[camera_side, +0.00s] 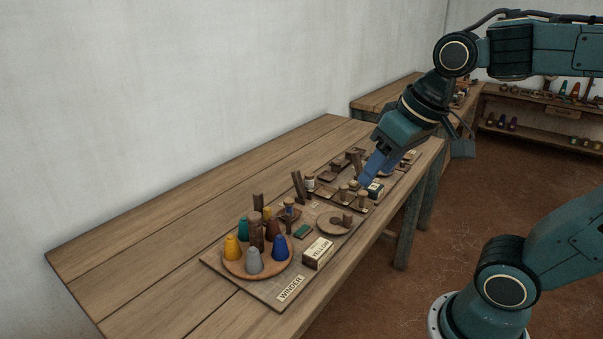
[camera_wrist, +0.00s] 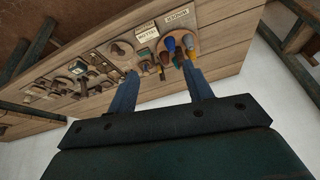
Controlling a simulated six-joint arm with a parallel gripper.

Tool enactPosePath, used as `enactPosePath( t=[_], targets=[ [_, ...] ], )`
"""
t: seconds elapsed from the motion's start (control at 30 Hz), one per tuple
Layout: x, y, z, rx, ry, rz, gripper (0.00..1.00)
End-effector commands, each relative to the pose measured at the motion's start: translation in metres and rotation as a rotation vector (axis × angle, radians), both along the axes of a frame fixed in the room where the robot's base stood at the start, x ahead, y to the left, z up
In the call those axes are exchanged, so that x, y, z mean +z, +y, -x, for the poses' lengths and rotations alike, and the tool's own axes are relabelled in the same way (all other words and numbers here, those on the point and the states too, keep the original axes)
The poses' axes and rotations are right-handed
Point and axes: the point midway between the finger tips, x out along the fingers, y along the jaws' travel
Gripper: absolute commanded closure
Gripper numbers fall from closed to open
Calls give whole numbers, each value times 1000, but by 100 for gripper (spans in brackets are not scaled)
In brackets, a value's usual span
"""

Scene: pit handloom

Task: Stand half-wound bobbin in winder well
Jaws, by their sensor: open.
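My gripper (camera_side: 366,179) is open and empty, above the right part of the workbench; both fingers also show in the wrist view (camera_wrist: 160,71), well apart. A board (camera_side: 262,297) labelled WINDER lies on the bench. Small bobbin-like pieces stand on it, one with a dark blue band (camera_side: 289,207) and one with a pale winding (camera_side: 310,183). I cannot tell which is the half-wound bobbin. A round wooden plate (camera_side: 327,229) with a small wooden piece on it lies on the board. I cannot make out for certain which part is the winder well.
A round tray (camera_side: 233,268) of coloured cones stands at the board's near end, beside a box (camera_side: 319,253) labelled YELLOW. Upright wooden posts (camera_side: 298,187) and shallow trays crowd the board. The bench (camera_side: 150,250) is bare to the left. Shelves (camera_side: 560,135) stand behind.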

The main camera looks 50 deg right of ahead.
Motion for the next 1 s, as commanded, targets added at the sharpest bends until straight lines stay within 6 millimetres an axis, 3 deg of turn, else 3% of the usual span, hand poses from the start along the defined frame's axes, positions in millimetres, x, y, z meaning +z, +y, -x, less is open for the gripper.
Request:
enactPosePath(
  t=[0.1, 0.3, 1.0],
  targets=[
    [-9, 4, 22, 71, -30, 26, 49],
    [-20, 8, 42, 142, -58, 55, 49],
    [-22, 8, 46, 157, -63, 60, 49]
  ],
)
